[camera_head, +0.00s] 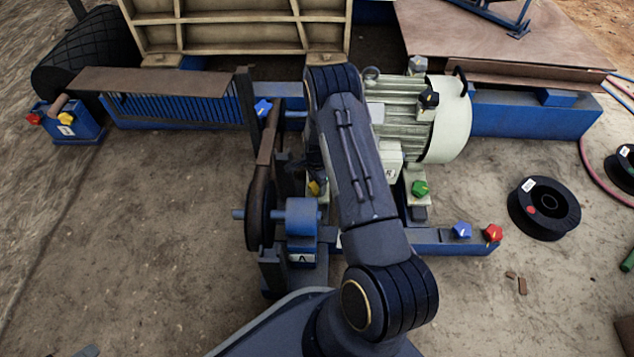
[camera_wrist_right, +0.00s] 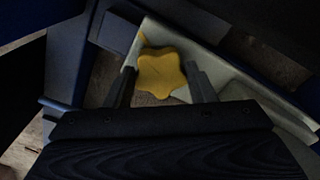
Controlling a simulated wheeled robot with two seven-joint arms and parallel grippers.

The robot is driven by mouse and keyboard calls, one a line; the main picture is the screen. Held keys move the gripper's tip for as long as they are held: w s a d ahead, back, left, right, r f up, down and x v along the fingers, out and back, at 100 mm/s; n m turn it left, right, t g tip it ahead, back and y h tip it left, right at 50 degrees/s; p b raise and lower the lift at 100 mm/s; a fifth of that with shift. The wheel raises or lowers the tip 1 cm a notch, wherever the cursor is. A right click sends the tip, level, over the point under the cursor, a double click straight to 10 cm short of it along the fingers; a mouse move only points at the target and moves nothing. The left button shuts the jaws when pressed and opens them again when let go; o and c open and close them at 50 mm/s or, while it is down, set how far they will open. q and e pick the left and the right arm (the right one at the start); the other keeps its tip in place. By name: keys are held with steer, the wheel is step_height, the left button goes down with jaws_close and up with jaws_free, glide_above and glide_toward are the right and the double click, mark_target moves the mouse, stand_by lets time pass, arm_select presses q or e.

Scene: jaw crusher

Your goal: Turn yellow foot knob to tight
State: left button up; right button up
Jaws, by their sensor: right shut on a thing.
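The yellow foot knob (camera_wrist_right: 162,75) is star-shaped and sits on the pale motor foot plate in the right wrist view. A thin dark line shows on its face. A small yellow mark (camera_wrist_right: 145,41) lies on the plate just above it. My right gripper (camera_wrist_right: 159,72) is shut on the knob, one finger on each side of it. In the head view, only a small part of the yellow knob (camera_head: 315,187) shows beside my right arm, which hides much of that area. My left gripper is not in view.
The pale motor (camera_head: 445,118) stands right of my arm, with a green knob (camera_head: 419,188) on its near foot. A blue knob (camera_head: 462,230) and a red knob (camera_head: 493,233) sit on the blue frame.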

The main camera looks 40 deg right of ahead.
stand_by(0.3)
steer(key=o, duration=1)
steer(key=shift+r+p, duration=1.8)
steer(key=shift+r, duration=2.1)
